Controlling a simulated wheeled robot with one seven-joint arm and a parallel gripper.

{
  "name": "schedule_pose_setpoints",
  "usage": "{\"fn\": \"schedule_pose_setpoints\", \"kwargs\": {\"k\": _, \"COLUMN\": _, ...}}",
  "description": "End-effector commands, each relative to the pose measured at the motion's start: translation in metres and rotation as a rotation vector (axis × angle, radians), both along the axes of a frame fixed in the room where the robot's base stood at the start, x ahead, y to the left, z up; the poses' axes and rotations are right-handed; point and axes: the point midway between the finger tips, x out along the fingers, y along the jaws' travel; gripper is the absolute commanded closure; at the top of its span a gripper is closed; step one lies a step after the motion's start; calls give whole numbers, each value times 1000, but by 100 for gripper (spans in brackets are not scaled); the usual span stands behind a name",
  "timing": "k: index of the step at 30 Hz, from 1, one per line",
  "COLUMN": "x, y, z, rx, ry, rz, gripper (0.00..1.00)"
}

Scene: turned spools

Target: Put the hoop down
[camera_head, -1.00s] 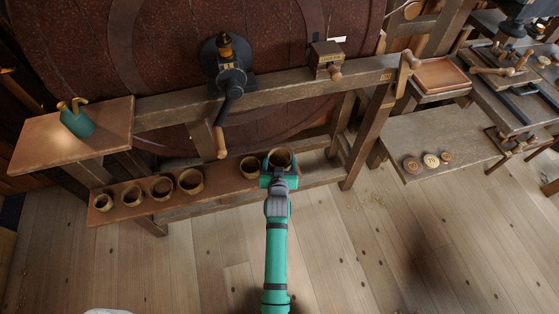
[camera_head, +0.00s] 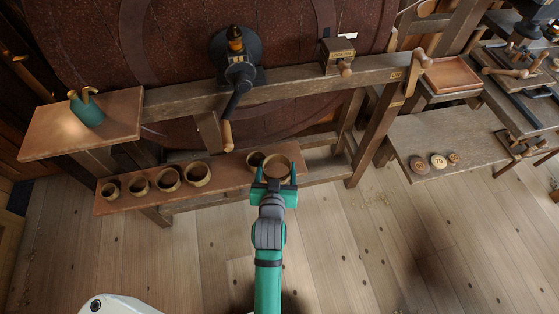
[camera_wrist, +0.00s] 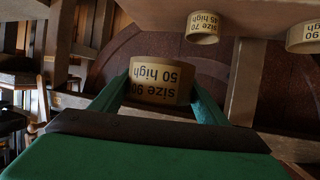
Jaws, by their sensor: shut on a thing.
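My gripper (camera_head: 275,174) is shut on a brown hoop (camera_head: 278,160), with one finger on each side of it. In the wrist view the hoop (camera_wrist: 160,80) sits between the fingers and its upside-down label reads size 90, 50 high. In the head view it overlaps the right part of the low brown shelf board (camera_head: 228,176). In the wrist view a gap shows between the hoop and the board, so it looks held clear of it. A smaller hoop (camera_head: 254,158) stands just to its left, partly hidden.
Several hoops stand on the board's left part, the rightmost one (camera_head: 197,173) nearest the bare middle stretch. A hand crank (camera_head: 227,135) hangs above the board. A wooden post (camera_head: 374,140) stands to the right. A side bench (camera_head: 460,146) holds small round pieces.

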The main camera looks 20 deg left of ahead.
Motion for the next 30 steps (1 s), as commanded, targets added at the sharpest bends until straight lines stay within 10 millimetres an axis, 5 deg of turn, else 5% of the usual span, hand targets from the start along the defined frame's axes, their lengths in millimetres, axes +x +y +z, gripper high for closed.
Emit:
{"fn": "schedule_pose_setpoints", "kwargs": {"k": 5, "x": -20, "y": 18, "z": 3, "rx": 2, "ry": 4, "rz": 56, "gripper": 53}}
{"fn": "schedule_pose_setpoints", "kwargs": {"k": 12, "x": -69, "y": 81, "z": 4, "rx": 0, "ry": 6, "rz": 268, "gripper": 53}}
{"fn": "schedule_pose_setpoints", "kwargs": {"k": 19, "x": -104, "y": 116, "z": 6, "rx": 2, "ry": 0, "rz": 401, "gripper": 53}}
{"fn": "schedule_pose_setpoints", "kwargs": {"k": 23, "x": -101, "y": 128, "z": 3, "rx": 1, "ry": -3, "rz": 422, "gripper": 53}}
{"fn": "schedule_pose_setpoints", "kwargs": {"k": 30, "x": -61, "y": 155, "z": -18, "rx": 2, "ry": -2, "rz": 422, "gripper": 53}}
